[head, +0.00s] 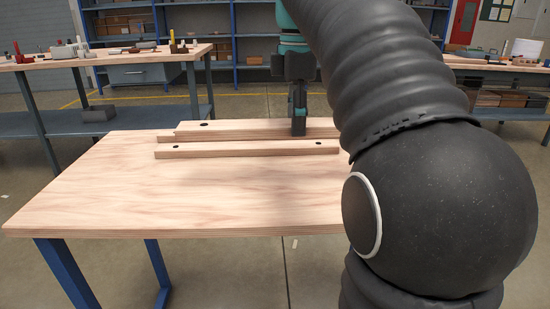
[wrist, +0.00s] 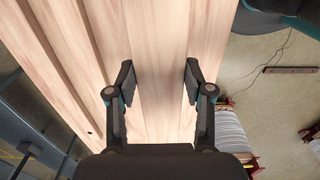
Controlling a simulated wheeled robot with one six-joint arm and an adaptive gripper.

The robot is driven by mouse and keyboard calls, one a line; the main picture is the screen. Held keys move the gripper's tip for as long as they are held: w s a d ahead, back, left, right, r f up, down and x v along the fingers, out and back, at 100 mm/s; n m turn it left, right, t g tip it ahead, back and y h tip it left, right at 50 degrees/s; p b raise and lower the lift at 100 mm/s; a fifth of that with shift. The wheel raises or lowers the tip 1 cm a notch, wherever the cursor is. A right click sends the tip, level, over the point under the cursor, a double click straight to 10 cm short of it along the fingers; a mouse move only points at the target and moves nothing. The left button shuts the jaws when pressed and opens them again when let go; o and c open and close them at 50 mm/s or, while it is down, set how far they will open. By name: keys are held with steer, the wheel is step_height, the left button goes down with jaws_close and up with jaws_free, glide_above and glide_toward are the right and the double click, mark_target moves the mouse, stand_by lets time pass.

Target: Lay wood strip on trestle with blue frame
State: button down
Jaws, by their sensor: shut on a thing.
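The trestle with the blue frame (head: 110,190) is the near table, with a pale wooden top and blue legs. A long pale wood strip (head: 250,128) with a dark hole near its left end lies along the back of the top. A second, narrower strip (head: 240,150) with a dark hole at each end lies in front, nearly parallel. My gripper (head: 298,125) points down at the rear strip. In the wrist view its fingers (wrist: 159,78) are on both sides of a pale strip (wrist: 160,110). I cannot tell whether that strip is raised off the top.
My arm covers the right end of the table and strips. A grey-legged bench (head: 110,62) with small items stands back left. Blue shelving (head: 210,30) stands behind. The front and left of the near tabletop are clear.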

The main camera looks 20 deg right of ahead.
steer(key=shift+w+f, duration=0.2)
steer(key=b, duration=0.2)
glide_above(247, 172)
step_height(247, 172, down, 6)
steer(key=shift+f, duration=0.25)
steer(key=shift+f+b, duration=0.6)
steer(key=shift+f, duration=1.4)
steer(key=shift+f, duration=0.1)
steer(key=shift+c, duration=2.2)
jaws_free()
step_height(247, 172, up, 12)
steer(key=p, duration=0.4)
